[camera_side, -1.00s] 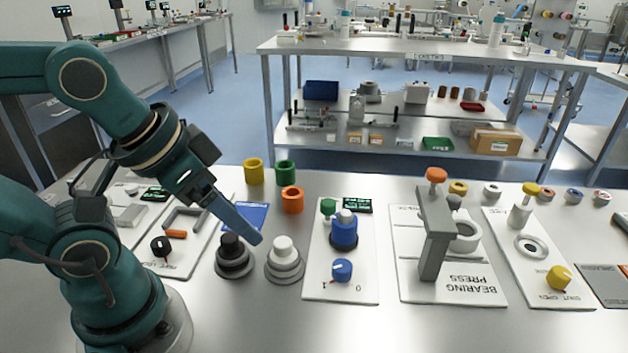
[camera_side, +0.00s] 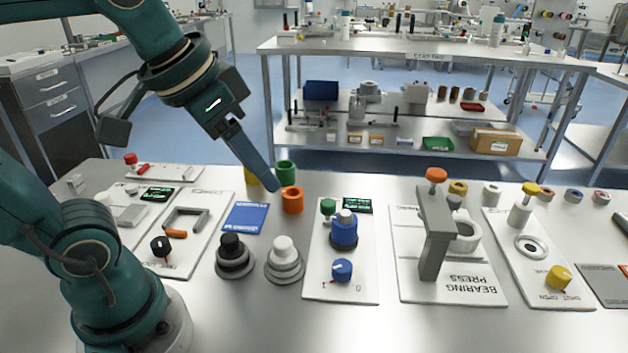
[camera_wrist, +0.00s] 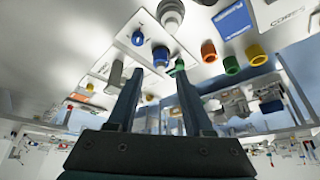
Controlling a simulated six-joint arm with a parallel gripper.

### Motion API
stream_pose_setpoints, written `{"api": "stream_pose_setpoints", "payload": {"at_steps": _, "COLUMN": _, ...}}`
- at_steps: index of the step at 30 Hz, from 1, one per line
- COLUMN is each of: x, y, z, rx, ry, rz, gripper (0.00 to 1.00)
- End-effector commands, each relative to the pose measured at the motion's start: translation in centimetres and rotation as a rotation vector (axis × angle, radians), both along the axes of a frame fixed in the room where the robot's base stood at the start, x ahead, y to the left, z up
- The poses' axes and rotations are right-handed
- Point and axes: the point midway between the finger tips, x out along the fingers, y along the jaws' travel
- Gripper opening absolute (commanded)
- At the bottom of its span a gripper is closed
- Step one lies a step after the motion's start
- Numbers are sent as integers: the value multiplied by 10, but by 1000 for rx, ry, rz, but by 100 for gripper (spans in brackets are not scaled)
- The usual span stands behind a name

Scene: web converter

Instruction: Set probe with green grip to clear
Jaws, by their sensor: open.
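The green grip (camera_side: 328,207) stands at the back left of a white panel (camera_side: 318,288), beside a blue cylinder (camera_side: 343,234) with a grey top. In the wrist view the green grip (camera_wrist: 178,68) shows small, between my fingers and close to the right one. What lies below the grip is mostly hidden. A blue knob (camera_side: 342,270) sits at the panel's front, near the marks 1 and 0. My gripper (camera_side: 275,188) is high over the table, left of the panel and near the orange ring. In the wrist view its fingers (camera_wrist: 157,75) are apart with nothing held between them.
Orange (camera_side: 292,200), green (camera_side: 286,172) and yellow (camera_side: 252,175) rings stand behind and left of the panel. Black-topped (camera_side: 233,262) and white-topped (camera_side: 284,265) stepped pieces stand left of it. A tall grey bearing press (camera_side: 436,245) stands to the right.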

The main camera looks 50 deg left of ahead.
Motion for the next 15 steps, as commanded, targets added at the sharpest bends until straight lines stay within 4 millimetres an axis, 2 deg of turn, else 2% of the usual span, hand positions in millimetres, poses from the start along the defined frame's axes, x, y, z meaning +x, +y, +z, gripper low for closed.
{"api": "stream_pose_setpoints", "payload": {"at_steps": 3, "x": 30, "y": 5, "z": 14, "rx": 9, "ry": 47, "rz": -3, "gripper": 51}}
{"api": "stream_pose_setpoints", "payload": {"at_steps": 7, "x": 63, "y": 12, "z": 19, "rx": 16, "ry": 98, "rz": -2, "gripper": 51}}
{"api": "stream_pose_setpoints", "payload": {"at_steps": 11, "x": 95, "y": 20, "z": 14, "rx": 18, "ry": 154, "rz": 1, "gripper": 51}}
{"api": "stream_pose_setpoints", "payload": {"at_steps": 15, "x": 127, "y": 30, "z": -2, "rx": 17, "ry": 219, "rz": 5, "gripper": 51}}
